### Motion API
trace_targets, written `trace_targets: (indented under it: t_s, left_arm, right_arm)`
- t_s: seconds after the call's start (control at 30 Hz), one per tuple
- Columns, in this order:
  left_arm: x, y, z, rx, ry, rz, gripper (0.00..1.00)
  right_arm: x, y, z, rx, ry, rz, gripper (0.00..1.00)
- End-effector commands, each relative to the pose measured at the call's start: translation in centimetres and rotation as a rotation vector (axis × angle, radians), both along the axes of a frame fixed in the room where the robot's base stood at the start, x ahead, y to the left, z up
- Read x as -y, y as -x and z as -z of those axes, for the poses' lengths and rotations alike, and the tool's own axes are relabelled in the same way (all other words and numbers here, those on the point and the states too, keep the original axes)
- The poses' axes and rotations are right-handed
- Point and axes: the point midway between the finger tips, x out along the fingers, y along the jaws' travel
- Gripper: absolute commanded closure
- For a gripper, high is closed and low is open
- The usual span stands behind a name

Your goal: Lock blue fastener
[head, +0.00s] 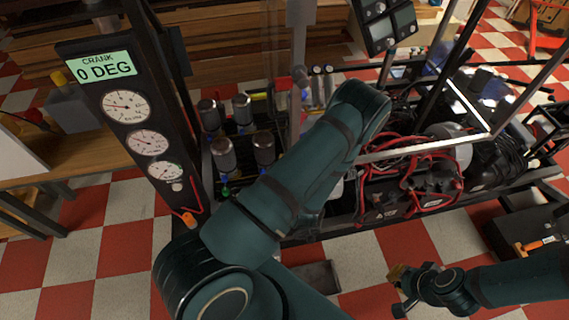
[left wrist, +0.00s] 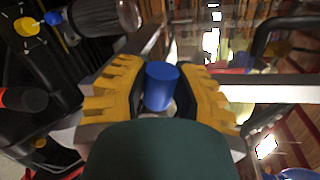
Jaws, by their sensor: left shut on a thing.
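The blue fastener (left wrist: 162,85) is a short blue cylinder with a round top in the left wrist view. My left gripper (left wrist: 160,92) has its yellow ribbed fingers on either side of it, shut on it. The base of the fastener is mostly hidden by my wrist and fingers. In the head view my left arm reaches over the machine and hides its own gripper and the fastener. My right gripper (head: 403,287) is low at the right, over the checkered floor and away from the machine; its finger opening is unclear.
A gauge panel (head: 128,110) reading CRANK 0 DEG stands left of my left arm. Dark cylinders (head: 222,153) and red wiring (head: 420,180) fill the machine's frame. A metal bar (left wrist: 270,90) crosses right of the left gripper. Checkered floor (head: 100,250) is clear in front.

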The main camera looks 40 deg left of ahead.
Motion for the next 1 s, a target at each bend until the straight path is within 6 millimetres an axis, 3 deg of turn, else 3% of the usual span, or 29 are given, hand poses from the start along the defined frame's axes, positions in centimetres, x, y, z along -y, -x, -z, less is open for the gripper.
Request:
trace_targets:
  t_s: [0.43, 1.0]
  left_arm:
    - [0.1, 0.0, 1.4, 0.203, 0.179, 0.0, 1.0]
    - [0.2, -0.1, 1.6, 0.246, 0.217, 0.001, 1.0]
  right_arm:
    - [0.0, -0.3, 1.4, 0.007, 0.001, 0.002, 1.0]
    - [0.0, -0.3, 1.6, 0.008, 0.001, 0.002, 1.0]
